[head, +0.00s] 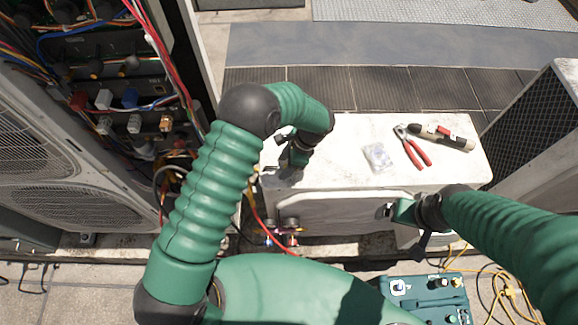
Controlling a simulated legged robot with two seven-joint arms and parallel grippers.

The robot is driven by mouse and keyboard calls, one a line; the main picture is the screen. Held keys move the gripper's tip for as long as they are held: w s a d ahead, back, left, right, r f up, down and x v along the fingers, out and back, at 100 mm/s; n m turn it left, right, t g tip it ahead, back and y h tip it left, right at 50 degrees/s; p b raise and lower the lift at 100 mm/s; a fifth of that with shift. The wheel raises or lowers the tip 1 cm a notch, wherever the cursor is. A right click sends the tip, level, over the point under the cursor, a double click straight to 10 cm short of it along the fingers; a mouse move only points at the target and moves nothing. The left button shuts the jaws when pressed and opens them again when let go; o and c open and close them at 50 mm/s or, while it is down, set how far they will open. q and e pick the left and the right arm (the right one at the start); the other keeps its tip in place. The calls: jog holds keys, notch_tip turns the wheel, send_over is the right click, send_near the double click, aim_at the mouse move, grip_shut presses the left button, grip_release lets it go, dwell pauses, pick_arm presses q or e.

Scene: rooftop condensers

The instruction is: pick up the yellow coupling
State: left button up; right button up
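I cannot pick out the yellow coupling for certain. A small yellowish piece (267,169) shows at the left end of the white box top, beside my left gripper, too small to identify. My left gripper (284,159) is bent down over that left end; its fingertips are too small and dark to tell whether they are open. My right gripper (391,210) is at the front edge of the white box, and its finger opening is unclear. I see nothing certain held in either gripper.
The white box (335,150) carries a small clear bag (378,157), red-handled pliers (412,147) and a grey-black tool (442,137). An open wiring cabinet (120,90) stands left. A teal case (432,298) and yellow cable (497,292) lie at front right.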

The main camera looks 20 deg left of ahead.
aim_at(279, 168)
pick_arm(q)
jog(key=shift+a, duration=0.2)
jog(key=c, duration=0.5)
jog(key=shift+c, duration=1.1)
jog(key=shift+d, duration=0.2)
grip_shut()
jog(key=shift+d, duration=0.2)
pick_arm(e)
jog(key=shift+d, duration=0.1)
pick_arm(q)
jog(key=shift+a, duration=0.2)
jog(key=shift+r, duration=0.25)
jog(key=r, duration=0.3)
jog(key=shift+s+d+b, duration=0.15)
jog(key=shift+d+b, duration=0.05)
jog(key=shift+b, duration=0.15)
jog(key=s+d+r+b, duration=0.1)
jog(key=s+d, duration=0.9)
jog(key=s, duration=0.1)
jog(key=shift+s+d+r+b, duration=0.15)
jog(key=shift+d+r+b, duration=0.1)
jog(key=shift+d+b, duration=0.15)
pick_arm(e)
jog(key=shift+s+x, duration=0.25)
jog(key=shift+x, duration=0.9)
